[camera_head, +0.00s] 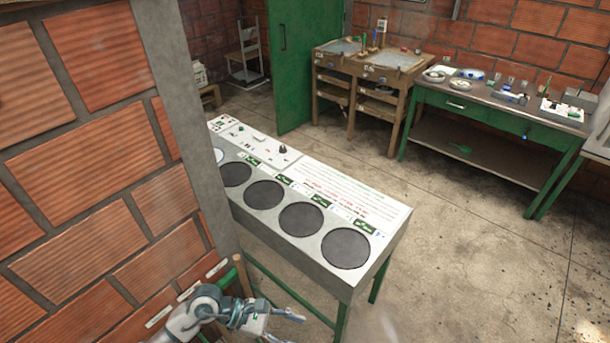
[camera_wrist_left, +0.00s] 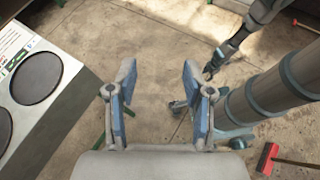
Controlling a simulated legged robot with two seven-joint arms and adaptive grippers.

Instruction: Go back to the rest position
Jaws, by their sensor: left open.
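My left gripper (camera_head: 298,328) is at the bottom of the head view, in front of the near end of the white-topped panel table (camera_head: 340,195). In the left wrist view its two blue-padded fingers (camera_wrist_left: 157,72) stand apart with only floor showing between them. It is open and empty. The table's dark round discs also show at the left of the wrist view (camera_wrist_left: 36,78), apart from the fingers. I cannot make out my right gripper in either view.
A brick wall (camera_head: 90,130) with a grey post stands close on the left. A green workbench (camera_head: 500,108) and a wooden table (camera_head: 355,75) stand at the back. A red-headed tool (camera_wrist_left: 267,158) lies on the floor. Concrete floor (camera_head: 470,240) is clear at right.

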